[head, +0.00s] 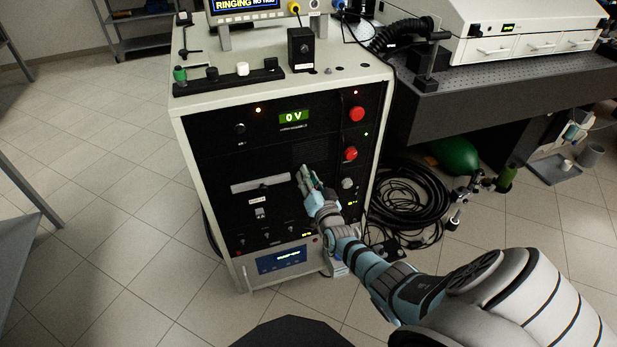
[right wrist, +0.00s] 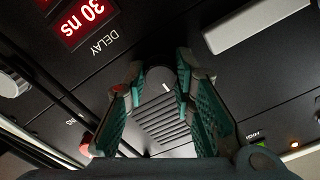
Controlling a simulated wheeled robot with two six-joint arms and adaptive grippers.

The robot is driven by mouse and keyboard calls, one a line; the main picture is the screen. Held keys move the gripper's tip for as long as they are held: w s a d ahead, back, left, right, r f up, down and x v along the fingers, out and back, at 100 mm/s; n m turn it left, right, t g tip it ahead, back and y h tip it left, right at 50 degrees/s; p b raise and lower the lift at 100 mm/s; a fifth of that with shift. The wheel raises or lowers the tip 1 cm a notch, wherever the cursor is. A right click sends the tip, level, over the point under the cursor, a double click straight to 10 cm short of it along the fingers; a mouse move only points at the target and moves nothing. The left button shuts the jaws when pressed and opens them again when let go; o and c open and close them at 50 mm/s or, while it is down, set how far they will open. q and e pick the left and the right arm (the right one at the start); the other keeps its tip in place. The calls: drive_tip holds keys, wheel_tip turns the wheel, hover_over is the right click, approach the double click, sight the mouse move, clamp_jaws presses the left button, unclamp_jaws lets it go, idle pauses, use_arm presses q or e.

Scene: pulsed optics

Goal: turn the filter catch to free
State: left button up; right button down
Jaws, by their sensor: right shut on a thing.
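The catch (right wrist: 159,79), a dark round knob with a white pointer line, is in the right wrist view at the top of a ridged filter panel (right wrist: 168,127). My right gripper (right wrist: 160,75) is shut on it, with one teal-padded fingertip at each side. The pointer line runs slantwise in that view. In the head view my right gripper (head: 308,180) is against the front of the black rack and hides the catch. My left gripper is not in view.
The rack (head: 215,150) has a green 0 V display (head: 293,117), two red buttons (head: 356,114) (head: 350,153) and a pale bar (head: 260,184). A red 30 ns delay display (right wrist: 84,20) is near my fingers. Coiled black hose (head: 408,197) lies right of the rack.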

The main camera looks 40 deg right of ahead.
idle(0.3)
drive_tip(key=c, duration=1.5)
unclamp_jaws()
drive_tip(key=shift+c, duration=0.2)
drive_tip(key=shift+o, duration=1)
drive_tip(key=shift+d+f, duration=0.1)
drive_tip(key=v, duration=1.2)
drive_tip(key=shift+a, duration=0.3)
drive_tip(key=shift+w, duration=0.1)
